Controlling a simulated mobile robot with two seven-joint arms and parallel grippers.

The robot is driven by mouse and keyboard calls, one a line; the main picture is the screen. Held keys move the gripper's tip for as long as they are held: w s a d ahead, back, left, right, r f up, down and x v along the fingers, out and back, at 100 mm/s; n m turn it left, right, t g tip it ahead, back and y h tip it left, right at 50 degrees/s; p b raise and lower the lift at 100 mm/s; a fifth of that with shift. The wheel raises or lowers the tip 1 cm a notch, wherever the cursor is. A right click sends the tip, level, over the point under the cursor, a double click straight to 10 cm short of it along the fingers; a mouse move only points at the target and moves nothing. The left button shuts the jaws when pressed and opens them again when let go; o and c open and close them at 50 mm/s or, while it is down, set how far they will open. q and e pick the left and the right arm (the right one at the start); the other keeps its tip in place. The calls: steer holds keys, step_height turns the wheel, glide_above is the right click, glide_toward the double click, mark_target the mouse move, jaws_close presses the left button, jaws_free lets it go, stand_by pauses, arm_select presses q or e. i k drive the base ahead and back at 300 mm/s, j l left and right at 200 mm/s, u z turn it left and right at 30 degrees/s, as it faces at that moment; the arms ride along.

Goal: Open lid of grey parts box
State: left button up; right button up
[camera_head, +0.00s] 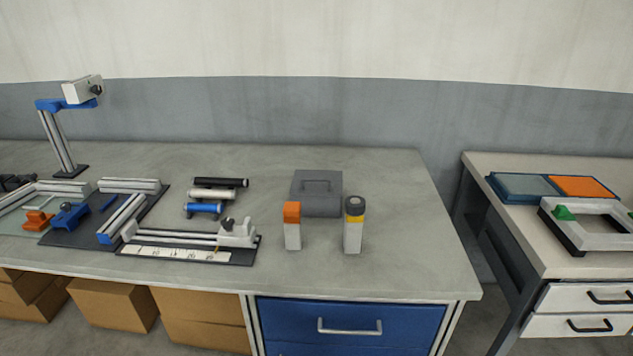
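The grey parts box (316,206) stands on the grey-topped workbench, right of its middle. Its lid (328,181) carries a dark handle and looks shut. A white bottle with an orange cap (292,226) stands in front of the box's left side and overlaps its edge. Neither of my grippers is in view.
The workbench top (400,250) is clear right of the box and behind it. A measuring fixture (190,248), rollers (215,195) and a camera stand (60,140) occupy its left. Below is a blue drawer (349,310). A second table (490,230) stands at right.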

mark_target(317, 177)
steer(key=i+j+z, duration=0.15)
steer(key=z, duration=0.3)
steer(key=i+j+z, duration=0.15)
steer(key=z, duration=0.3)
steer(key=k+j, duration=0.1)
steer(key=j, duration=0.2)
steer(key=k+j, duration=0.15)
steer(key=i+l+z, duration=0.15)
steer(key=i+l, duration=0.1)
steer(key=l, duration=0.1)
